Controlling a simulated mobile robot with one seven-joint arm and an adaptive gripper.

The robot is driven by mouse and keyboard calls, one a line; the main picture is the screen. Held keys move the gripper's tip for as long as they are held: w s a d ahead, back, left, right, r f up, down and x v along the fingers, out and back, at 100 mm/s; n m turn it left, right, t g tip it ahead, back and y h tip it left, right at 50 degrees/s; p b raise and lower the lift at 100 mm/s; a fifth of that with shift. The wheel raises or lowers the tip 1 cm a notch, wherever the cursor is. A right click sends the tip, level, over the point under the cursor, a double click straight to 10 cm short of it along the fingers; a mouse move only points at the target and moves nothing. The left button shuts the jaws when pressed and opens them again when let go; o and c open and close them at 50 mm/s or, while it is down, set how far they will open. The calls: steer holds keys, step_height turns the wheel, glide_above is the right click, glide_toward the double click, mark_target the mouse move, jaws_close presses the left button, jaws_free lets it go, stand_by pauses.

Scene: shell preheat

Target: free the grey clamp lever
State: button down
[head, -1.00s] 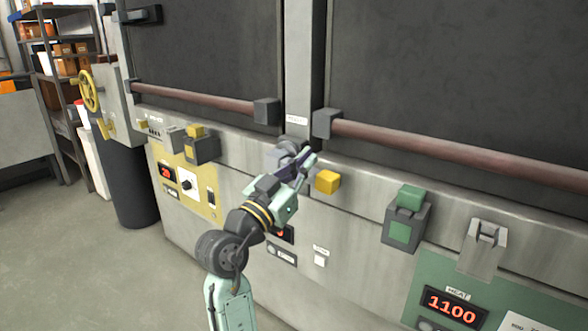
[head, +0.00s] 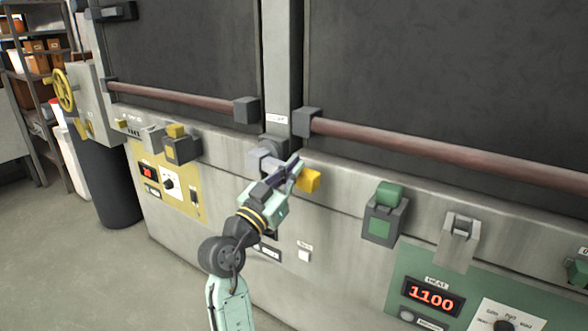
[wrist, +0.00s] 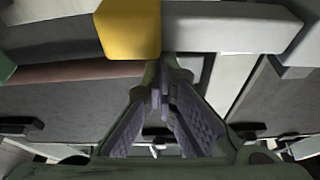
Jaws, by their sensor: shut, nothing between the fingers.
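The grey clamp lever (head: 264,159) is on the furnace front, below the post between the two dark doors. A yellow block (head: 309,180) is at its right end. In the wrist view the lever is a pale grey bar (wrist: 225,27) joined to the yellow block (wrist: 130,28). My gripper (head: 297,165) is shut and empty. Its fingertips are in front of the lever and overlap the left edge of the yellow block, hiding part of the bar. In the wrist view the closed fingertips (wrist: 168,72) are just below the bar; I cannot tell whether they touch.
Reddish bars (head: 420,150) run along both doors' lower edges. A green switch block (head: 385,215) and a metal latch (head: 460,238) stick out to the right, above the display reading 1100 (head: 432,297). A yellow-topped block (head: 180,147) is left. The floor at left is open.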

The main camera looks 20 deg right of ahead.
step_height(320, 180, down, 10)
steer(key=w+r+m+g+h+b, duration=0.1)
steer(key=m+g+b, duration=0.3)
steer(key=m+b, duration=1.15)
steer(key=w+a+f+m+g+y+b, duration=0.1)
steer(key=w+a+f+m+b, duration=0.3)
steer(key=b, duration=0.7)
steer(key=shift+w+a+f+g, duration=0.9)
steer(key=shift+w+a+f, duration=0.2)
steer(key=shift+w, duration=0.35)
steer(key=shift+w+a, duration=0.15)
steer(key=s+d+b, duration=0.2)
steer(key=s, duration=0.2)
steer(key=v, duration=0.9)
steer(key=shift+r+p, duration=0.35)
steer(key=shift+p, duration=0.05)
